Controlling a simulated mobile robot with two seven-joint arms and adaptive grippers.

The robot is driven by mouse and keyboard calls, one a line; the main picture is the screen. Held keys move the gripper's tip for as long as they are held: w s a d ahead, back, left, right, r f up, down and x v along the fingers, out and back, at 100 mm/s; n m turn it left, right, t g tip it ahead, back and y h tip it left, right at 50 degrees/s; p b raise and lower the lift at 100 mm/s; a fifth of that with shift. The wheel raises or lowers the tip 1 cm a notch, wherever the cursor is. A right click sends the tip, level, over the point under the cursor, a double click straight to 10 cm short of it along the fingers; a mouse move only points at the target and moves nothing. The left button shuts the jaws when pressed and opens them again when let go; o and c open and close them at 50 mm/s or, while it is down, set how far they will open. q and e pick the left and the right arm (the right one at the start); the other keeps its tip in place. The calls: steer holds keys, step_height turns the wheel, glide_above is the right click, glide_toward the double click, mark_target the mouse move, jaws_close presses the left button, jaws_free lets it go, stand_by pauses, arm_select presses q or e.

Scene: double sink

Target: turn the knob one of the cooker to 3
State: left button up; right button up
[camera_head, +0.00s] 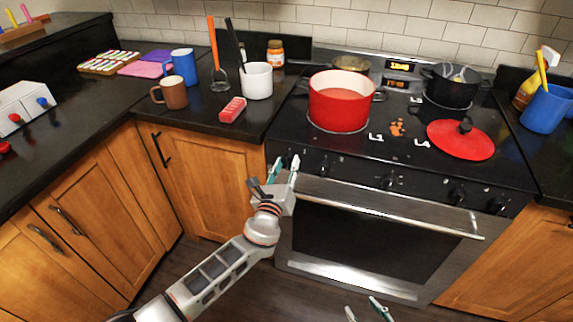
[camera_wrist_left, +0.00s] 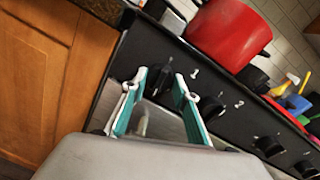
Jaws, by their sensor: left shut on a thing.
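The cooker (camera_head: 350,190) has a black front panel with a row of black knobs. Knob one (camera_wrist_left: 160,80), beside the printed "1", is at the panel's left end in the left wrist view. My left gripper (camera_head: 286,166) is at that end; its teal-lined fingers (camera_wrist_left: 158,100) sit either side of the knob, shut on it. The knob's pointer and setting are not readable. Knob two (camera_wrist_left: 213,107), beside the printed "2", is close to the right finger. My right gripper (camera_head: 366,311) shows only its fingertips at the bottom edge of the head view, apart and with nothing between them.
The oven handle (camera_head: 390,207) runs below the knobs. A red pot (camera_head: 340,108) and a red lid (camera_head: 460,140) sit on the cooktop, with a black pot (camera_head: 451,88) behind. Mugs and a red box (camera_head: 232,109) stand on the left counter. Floor before the oven is clear.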

arm_select(q)
steer(key=shift+m, duration=0.8)
steer(key=o, duration=1.1)
steer(key=v, duration=1.2)
steer(key=shift+f, duration=0.15)
